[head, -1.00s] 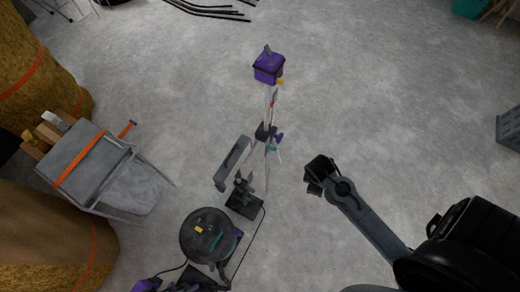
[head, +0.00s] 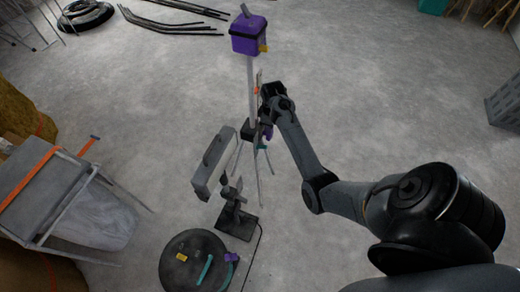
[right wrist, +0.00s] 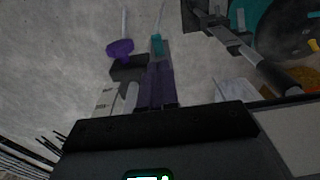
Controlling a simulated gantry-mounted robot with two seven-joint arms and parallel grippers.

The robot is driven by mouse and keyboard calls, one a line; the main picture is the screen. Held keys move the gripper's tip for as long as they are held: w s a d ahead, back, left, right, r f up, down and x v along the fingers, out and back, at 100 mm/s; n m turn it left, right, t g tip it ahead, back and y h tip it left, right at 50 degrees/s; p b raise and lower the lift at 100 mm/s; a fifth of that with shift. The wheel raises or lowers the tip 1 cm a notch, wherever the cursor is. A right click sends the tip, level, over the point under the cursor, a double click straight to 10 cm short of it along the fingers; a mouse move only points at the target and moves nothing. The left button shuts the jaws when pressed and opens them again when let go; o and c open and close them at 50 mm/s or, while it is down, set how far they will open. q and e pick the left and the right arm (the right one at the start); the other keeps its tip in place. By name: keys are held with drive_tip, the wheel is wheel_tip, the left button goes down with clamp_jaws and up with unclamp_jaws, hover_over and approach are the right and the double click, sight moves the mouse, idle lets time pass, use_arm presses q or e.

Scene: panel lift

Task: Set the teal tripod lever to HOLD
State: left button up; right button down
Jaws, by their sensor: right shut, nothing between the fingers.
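The teal lever (head: 263,147) is a small piece low on the tripod (head: 250,95) in the head view, beside a purple knob (head: 267,132). In the right wrist view the teal lever (right wrist: 157,43) is just beyond the fingertips, and the purple knob (right wrist: 120,48) is to its left. My right gripper (right wrist: 157,62) is shut and empty, pointing at the teal lever; I cannot tell whether it touches it. In the head view, it is at the tripod's right side, partly hidden by my own wrist. No HOLD marking can be read. My left gripper is not in view.
A purple box (head: 249,35) tops the tripod. A grey panel (head: 213,163) on a stand is left of the tripod legs, with a dark round disc (head: 193,265) nearer. A grey cart (head: 30,195) is at left.

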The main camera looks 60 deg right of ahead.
use_arm(q)
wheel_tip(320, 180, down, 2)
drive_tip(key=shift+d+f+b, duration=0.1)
drive_tip(key=shift+b, duration=0.5)
use_arm(e)
drive_tip(key=w, duration=0.1)
drive_tip(key=w+r, duration=0.1)
drive_tip(key=w, duration=0.1)
drive_tip(key=shift+d+t, duration=0.1)
drive_tip(key=shift+t, duration=0.3)
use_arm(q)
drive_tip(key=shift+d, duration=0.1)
use_arm(e)
drive_tip(key=b, duration=0.3)
hover_over(263, 146)
wheel_tip(263, 146, down, 12)
drive_tip(key=shift+f, duration=0.1)
drive_tip(key=shift+s+f, duration=0.3)
drive_tip(key=shift+f, duration=0.25)
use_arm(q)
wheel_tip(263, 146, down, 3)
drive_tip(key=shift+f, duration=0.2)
use_arm(e)
drive_tip(key=shift+f, duration=0.1)
